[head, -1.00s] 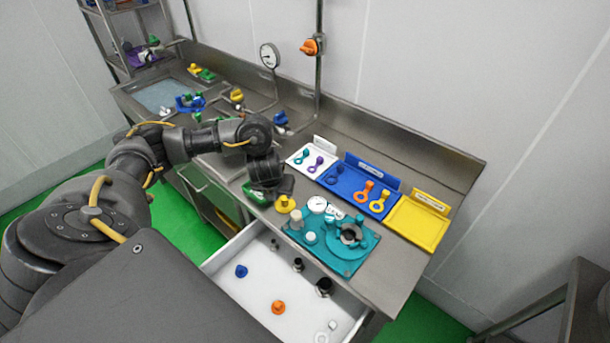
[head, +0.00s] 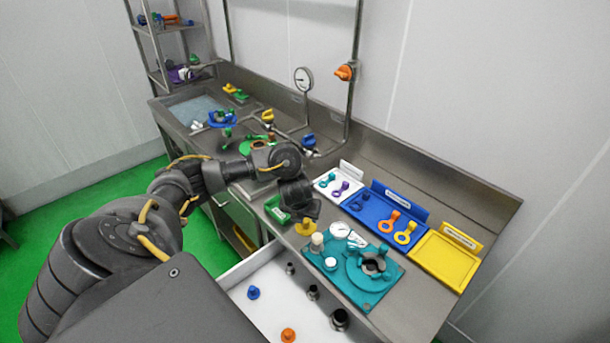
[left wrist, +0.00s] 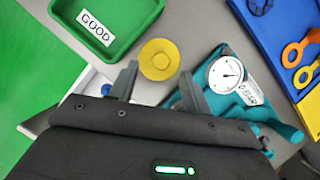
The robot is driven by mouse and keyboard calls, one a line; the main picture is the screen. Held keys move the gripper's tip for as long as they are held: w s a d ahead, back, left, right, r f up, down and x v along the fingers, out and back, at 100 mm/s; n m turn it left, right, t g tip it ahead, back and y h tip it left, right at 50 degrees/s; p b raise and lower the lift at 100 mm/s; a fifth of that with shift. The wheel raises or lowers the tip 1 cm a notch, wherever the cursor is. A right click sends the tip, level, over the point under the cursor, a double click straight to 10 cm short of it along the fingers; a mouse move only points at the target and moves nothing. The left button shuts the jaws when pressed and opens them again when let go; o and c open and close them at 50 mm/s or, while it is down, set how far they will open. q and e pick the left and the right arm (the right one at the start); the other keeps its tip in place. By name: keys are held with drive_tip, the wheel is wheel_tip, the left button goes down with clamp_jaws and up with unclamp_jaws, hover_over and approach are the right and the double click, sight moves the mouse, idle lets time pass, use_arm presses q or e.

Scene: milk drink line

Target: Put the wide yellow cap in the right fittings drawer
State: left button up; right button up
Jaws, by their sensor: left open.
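The wide yellow cap (head: 306,228) stands on the steel counter, left of the teal fixture plate; it also shows in the left wrist view (left wrist: 159,60). My left gripper (left wrist: 157,84) is open, and its two fingertips point at the cap, a little short of it. Nothing is between the fingers. In the head view my left gripper (head: 301,212) is just above the cap, and its fingers are hard to make out. The pulled-out white drawer (head: 258,318) below the counter holds a blue cap, an orange cap and several dark metal fittings. My right gripper is not in view.
The teal plate (head: 335,275) with a gauge (head: 340,230) stands close right of the cap. A green tray marked GOOD (left wrist: 130,37) is close on the other side. White, blue (head: 375,205) and yellow (head: 440,262) trays line the counter's back.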

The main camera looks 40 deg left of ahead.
sight(306, 220)
use_arm(q)
drive_tip(key=x, duration=0.4)
drive_tip(key=shift+w+b, duration=0.25)
drive_tip(key=shift+b, duration=0.05)
drive_tip(key=shift+w+a+f, duration=0.1)
drive_tip(key=shift+w+f, duration=0.05)
drive_tip(key=shift+f, duration=0.3)
drive_tip(key=shift+c, duration=0.6)
clamp_jaws()
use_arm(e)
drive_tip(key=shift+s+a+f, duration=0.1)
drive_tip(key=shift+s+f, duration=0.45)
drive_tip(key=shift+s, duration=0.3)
